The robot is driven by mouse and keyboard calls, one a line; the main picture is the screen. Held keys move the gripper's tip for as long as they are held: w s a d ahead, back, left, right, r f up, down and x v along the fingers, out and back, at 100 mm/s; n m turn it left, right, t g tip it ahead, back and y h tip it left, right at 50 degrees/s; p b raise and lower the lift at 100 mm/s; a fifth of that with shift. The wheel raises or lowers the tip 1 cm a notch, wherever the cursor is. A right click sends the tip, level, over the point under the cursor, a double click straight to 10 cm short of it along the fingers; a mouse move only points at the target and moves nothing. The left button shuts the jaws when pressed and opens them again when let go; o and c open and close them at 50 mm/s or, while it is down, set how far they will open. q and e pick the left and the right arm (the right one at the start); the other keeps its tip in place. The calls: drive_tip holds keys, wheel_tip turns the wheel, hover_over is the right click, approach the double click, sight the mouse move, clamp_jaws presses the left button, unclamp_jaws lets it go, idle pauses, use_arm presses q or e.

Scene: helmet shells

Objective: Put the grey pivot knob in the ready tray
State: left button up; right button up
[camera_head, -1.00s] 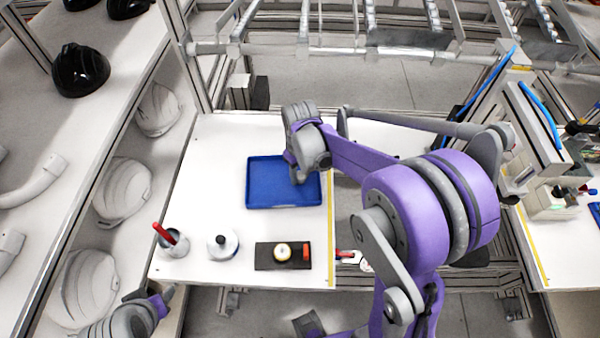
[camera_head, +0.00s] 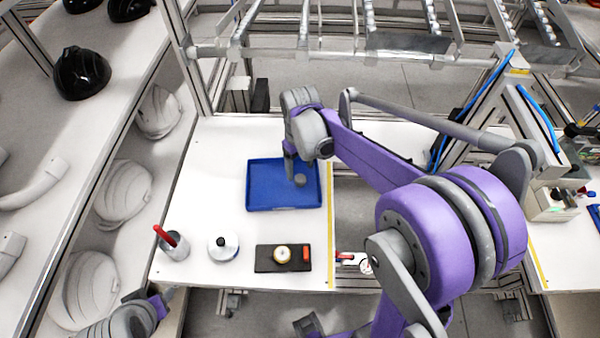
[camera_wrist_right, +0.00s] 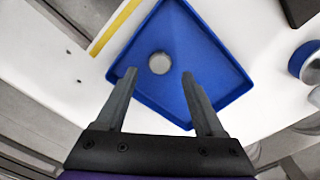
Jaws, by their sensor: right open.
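The grey pivot knob (camera_head: 300,180) lies inside the blue tray (camera_head: 262,203), toward its right side. In the right wrist view the round knob (camera_wrist_right: 159,63) rests on the tray floor (camera_wrist_right: 185,45). My right gripper (camera_head: 290,168) is over the tray, close to the knob. Its two fingers (camera_wrist_right: 159,76) are open with nothing between them, and the knob shows just beyond their tips. Part of my left arm with its gripper (camera_head: 163,297) shows at the lower left; its jaws are not clear.
On the white table stand a grey cup with a red-handled tool (camera_head: 173,245), a white round container (camera_head: 223,246) and a dark block (camera_head: 265,265) with a pale knob and a red part. White helmet shells (camera_head: 125,193) fill the left shelf. The table left of the tray is clear.

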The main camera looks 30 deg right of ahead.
sight(300, 177)
wheel_tip(300, 177, up, 6)
drive_tip(key=s+a+f+m+t, duration=0.1)
drive_tip(key=s+a+t, duration=0.1)
drive_tip(key=s, duration=0.5)
drive_tip(key=s+a+f+m+t, duration=0.1)
drive_tip(key=s+a+f+t, duration=0.1)
drive_tip(key=s+a, duration=0.3)
drive_tip(key=s+t, duration=0.1)
drive_tip(key=s, duration=0.2)
drive_tip(key=shift+s+f, duration=0.25)
drive_tip(key=shift+s, duration=0.05)
